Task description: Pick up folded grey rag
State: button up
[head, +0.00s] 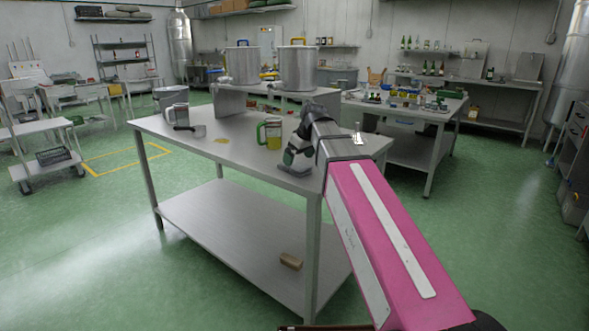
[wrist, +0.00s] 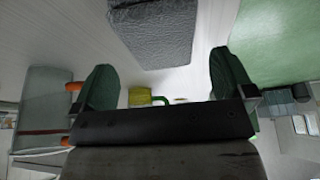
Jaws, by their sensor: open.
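The folded grey rag (wrist: 152,36) shows in the wrist view as a grey textured block on the pale table top, just beyond my fingertips. In the head view the rag (head: 294,171) lies near the front right edge of the steel table (head: 215,148), partly hidden by my gripper (head: 292,154). In the wrist view my gripper (wrist: 164,75) is open, with one green finger on each side and nothing between the tips. The rag appears centred between the fingers but not enclosed; contact cannot be told.
A jug of yellow-green liquid with a green handle (head: 272,135) stands close behind my gripper. A wooden block (head: 291,261) lies on the lower shelf. Large pots (head: 298,66) stand behind.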

aim_at(294, 164)
jog(key=x, duration=0.3)
jog(key=shift+w+a+f, duration=0.1)
jog(key=shift+a+f, duration=0.05)
jog(key=shift+a, duration=0.05)
jog(key=c, duration=1)
jog(key=shift+r, duration=0.7)
jog(key=r, duration=0.1)
jog(key=a+r, duration=0.1)
jog(key=r, duration=0.1)
jog(key=shift+a+r, duration=0.1)
jog(key=shift+r, duration=0.15)
jog(key=s+a+r, duration=0.1)
jog(key=a+r, duration=0.1)
jog(key=a, duration=0.1)
jog(key=s+a+r, duration=0.1)
jog(key=a+r, duration=0.1)
jog(key=a, duration=0.1)
jog(key=s+a+r, duration=0.1)
jog(key=a+r, duration=0.1)
jog(key=a, duration=0.2)
jog(key=shift+r, duration=0.1)
